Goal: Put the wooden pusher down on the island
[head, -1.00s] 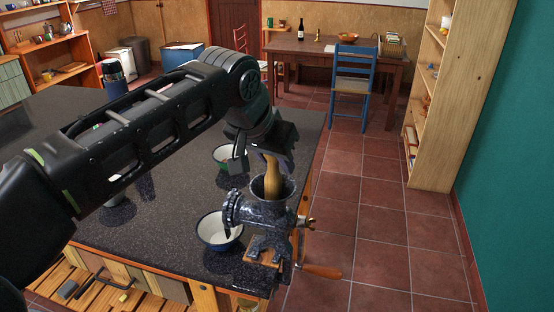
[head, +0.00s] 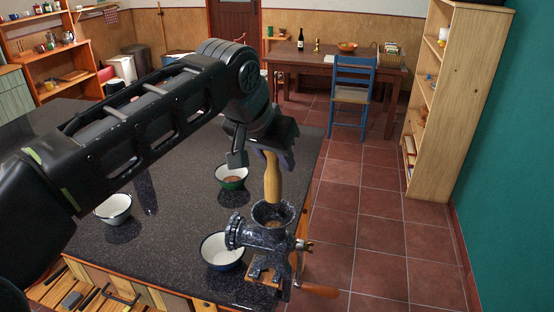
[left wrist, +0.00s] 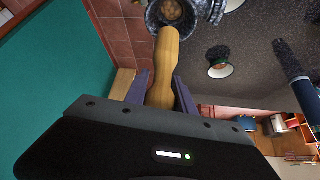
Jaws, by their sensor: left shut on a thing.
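The wooden pusher (head: 272,180) hangs upright from my left gripper (head: 272,150), its lower end just above the funnel of the dark speckled meat grinder (head: 266,237). In the left wrist view the pusher (left wrist: 165,55) lies between the two fingers of my left gripper (left wrist: 158,88), which are shut on it. The grinder's funnel (left wrist: 172,12) shows beyond the pusher's tip, with something brownish inside. The island (head: 170,220) is a dark speckled worktop with bare room left of the grinder. My right gripper is not in view.
On the island stand a white bowl with dark rim (head: 113,208), a green bowl with brownish contents (head: 232,177) and a blue-rimmed white bowl (head: 221,251) beside the grinder. A wooden shelf (head: 445,110) and blue chair (head: 352,95) stand beyond the island.

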